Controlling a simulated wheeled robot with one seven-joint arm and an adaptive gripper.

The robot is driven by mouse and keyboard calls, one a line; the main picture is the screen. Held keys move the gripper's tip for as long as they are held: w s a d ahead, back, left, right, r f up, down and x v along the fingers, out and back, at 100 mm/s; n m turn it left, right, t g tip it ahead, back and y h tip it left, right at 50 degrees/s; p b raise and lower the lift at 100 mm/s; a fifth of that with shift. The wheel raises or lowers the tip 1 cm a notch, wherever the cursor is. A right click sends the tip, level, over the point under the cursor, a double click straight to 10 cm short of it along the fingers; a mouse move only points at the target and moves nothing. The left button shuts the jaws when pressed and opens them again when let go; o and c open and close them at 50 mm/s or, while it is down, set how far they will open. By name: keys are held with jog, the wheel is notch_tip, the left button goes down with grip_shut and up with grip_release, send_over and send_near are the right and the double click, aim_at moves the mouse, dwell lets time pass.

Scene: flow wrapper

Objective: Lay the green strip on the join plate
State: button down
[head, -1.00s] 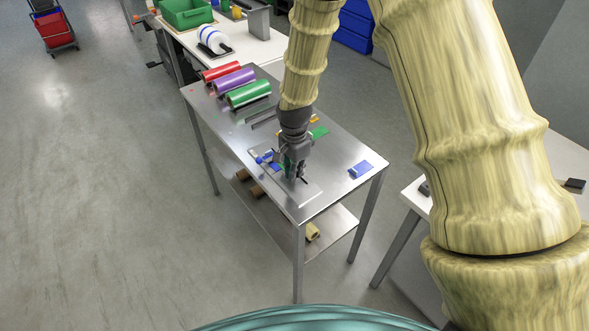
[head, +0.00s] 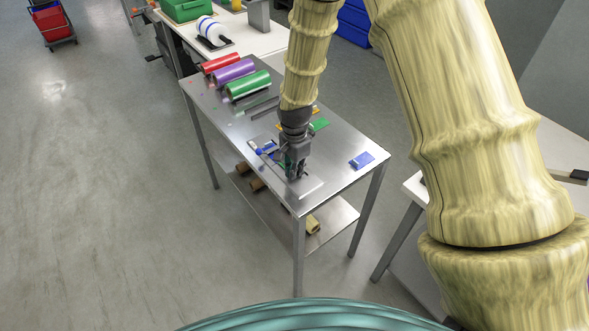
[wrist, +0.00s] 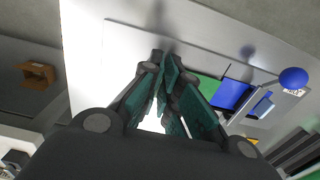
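My gripper (head: 297,174) points down over a thin pale plate (head: 313,189) at the near end of the steel table; this looks like the join plate. In the wrist view my gripper's (wrist: 163,68) fingertips are close together, and whether they touch or pinch anything is hidden. A green strip (wrist: 208,89) shows just right of the fingers, partly covered by them, and meets a blue strip (wrist: 234,95). I cannot tell whether the green strip rests flat on the plate.
A blue-knobbed device (wrist: 292,78) stands beside the plate. Red (head: 220,62), purple (head: 233,71) and green (head: 247,84) rolls lie at the far end. A green piece (head: 319,124) and a blue pad (head: 362,160) lie on the table's right side.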

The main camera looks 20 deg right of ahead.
jog(key=c, duration=1.6)
grip_release()
jog(key=shift+o, duration=0.2)
notch_tip(320, 180, up, 12)
